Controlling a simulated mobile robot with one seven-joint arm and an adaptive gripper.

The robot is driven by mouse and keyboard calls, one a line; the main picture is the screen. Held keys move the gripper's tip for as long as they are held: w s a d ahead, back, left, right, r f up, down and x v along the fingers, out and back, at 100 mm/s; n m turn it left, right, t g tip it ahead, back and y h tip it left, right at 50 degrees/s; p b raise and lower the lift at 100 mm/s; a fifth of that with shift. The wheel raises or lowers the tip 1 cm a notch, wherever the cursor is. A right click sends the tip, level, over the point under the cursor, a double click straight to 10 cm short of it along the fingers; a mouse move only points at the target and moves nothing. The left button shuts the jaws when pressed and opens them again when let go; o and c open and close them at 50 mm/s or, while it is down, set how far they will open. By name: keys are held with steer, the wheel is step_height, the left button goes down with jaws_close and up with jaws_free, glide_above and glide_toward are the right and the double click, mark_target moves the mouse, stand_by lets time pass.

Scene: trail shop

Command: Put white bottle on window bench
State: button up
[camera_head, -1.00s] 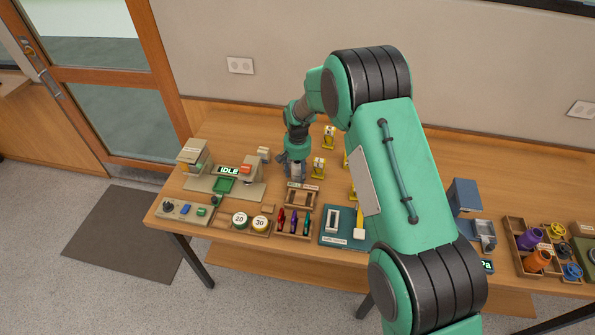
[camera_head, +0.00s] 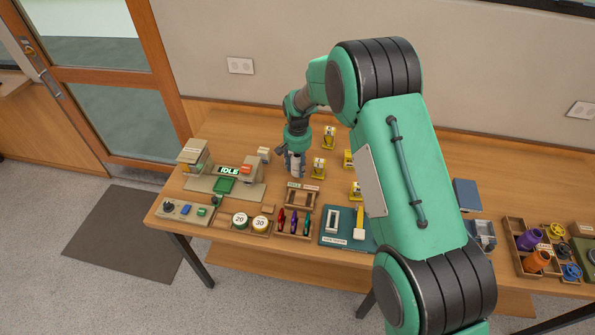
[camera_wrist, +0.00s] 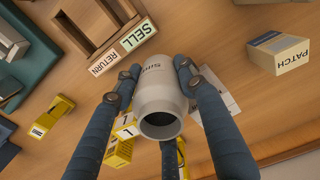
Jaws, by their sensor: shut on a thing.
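I cannot tell there whether the bottle touches the table. A wooden ledge (camera_head: 12,84) shows at the far left edge; I cannot tell whether it is the window bench.
A SELL/RETURN wooden holder (camera_wrist: 100,35) and a PATCH box (camera_wrist: 280,52) are near the bottle. Yellow stands (camera_head: 318,167) are right of my gripper. An IDLE device (camera_head: 228,180) is to its left. A glass door (camera_head: 110,80) and dark mat (camera_head: 125,233) are on the left.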

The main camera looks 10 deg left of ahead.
mark_target(298, 154)
step_height(298, 154, up, 6)
stand_by(0.4)
stand_by(0.6)
steer(key=shift+w+d, duration=0.15)
steer(key=shift+d, duration=0.35)
steer(key=s+d+f+b, duration=0.1)
steer(key=s+d, duration=0.1)
steer(key=d, duration=1.5)
steer(key=s+d+f+m+b, duration=0.1)
steer(key=s+d, duration=0.1)
steer(key=d, duration=1.6)
steer(key=shift+s+d+b, duration=0.2)
steer(key=shift+d+b, duration=0.05)
steer(key=shift+b, duration=0.15)
steer(key=shift+f, duration=0.1)
